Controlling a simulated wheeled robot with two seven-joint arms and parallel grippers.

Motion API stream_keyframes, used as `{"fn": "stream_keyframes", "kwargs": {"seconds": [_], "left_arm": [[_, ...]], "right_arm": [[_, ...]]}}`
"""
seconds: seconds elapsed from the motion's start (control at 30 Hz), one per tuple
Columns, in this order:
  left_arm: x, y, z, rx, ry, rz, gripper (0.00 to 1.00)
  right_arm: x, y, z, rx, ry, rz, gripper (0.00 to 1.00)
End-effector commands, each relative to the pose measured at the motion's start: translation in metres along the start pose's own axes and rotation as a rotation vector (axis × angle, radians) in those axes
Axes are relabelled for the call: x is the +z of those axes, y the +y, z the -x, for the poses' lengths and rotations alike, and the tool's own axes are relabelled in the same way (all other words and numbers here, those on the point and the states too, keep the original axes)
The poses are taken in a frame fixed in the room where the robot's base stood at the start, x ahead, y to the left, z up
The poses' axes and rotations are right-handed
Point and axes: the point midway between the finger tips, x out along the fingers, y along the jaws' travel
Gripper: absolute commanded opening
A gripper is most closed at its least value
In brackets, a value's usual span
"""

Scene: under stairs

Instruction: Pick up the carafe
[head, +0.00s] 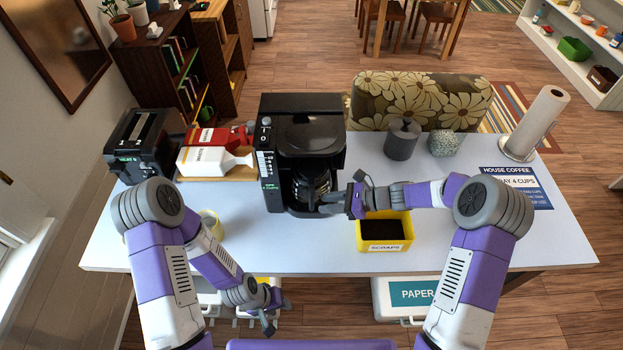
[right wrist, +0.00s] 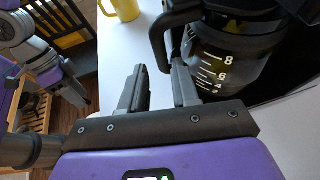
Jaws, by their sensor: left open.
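The glass carafe (head: 311,183) sits in the black coffee maker (head: 303,135) on the white table. In the right wrist view the carafe (right wrist: 228,62) shows white level marks and a black handle (right wrist: 160,42). My right gripper (head: 340,198) is at the carafe's front right in the head view. In the right wrist view its two fingers (right wrist: 158,85) are apart, with the handle's lower end just beyond and between the tips; I cannot tell if they touch it. My left gripper (head: 270,312) is open and empty, low before the table's front edge.
A yellow scraps bin (head: 385,246) stands below my right forearm. A yellow mug (head: 211,224) is left of the coffee maker. The front middle is clear.

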Motion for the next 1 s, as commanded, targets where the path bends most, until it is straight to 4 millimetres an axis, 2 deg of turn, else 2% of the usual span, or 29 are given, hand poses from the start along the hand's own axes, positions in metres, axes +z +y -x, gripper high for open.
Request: {"fn": "stream_keyframes", "kwargs": {"seconds": [0.17, 0.63, 0.93, 1.0], "left_arm": [[0.001, 0.0, -0.001, 0.0, -0.002, 0.0, 0.43], [0.001, 0.003, 0.009, 0.0, -0.002, 0.0, 0.43], [0.001, 0.003, 0.009, 0.0, -0.002, 0.0, 0.43], [0.001, 0.003, 0.009, 0.0, -0.002, 0.0, 0.43]], "right_arm": [[0.01, -0.007, -0.008, -0.011, -0.04, -0.017, 0.3], [0.015, -0.006, -0.068, -0.01, -0.035, -0.015, 0.3], [0.014, -0.006, -0.073, -0.012, -0.034, -0.015, 0.3], [0.014, -0.006, -0.073, -0.012, -0.034, -0.015, 0.19]]}}
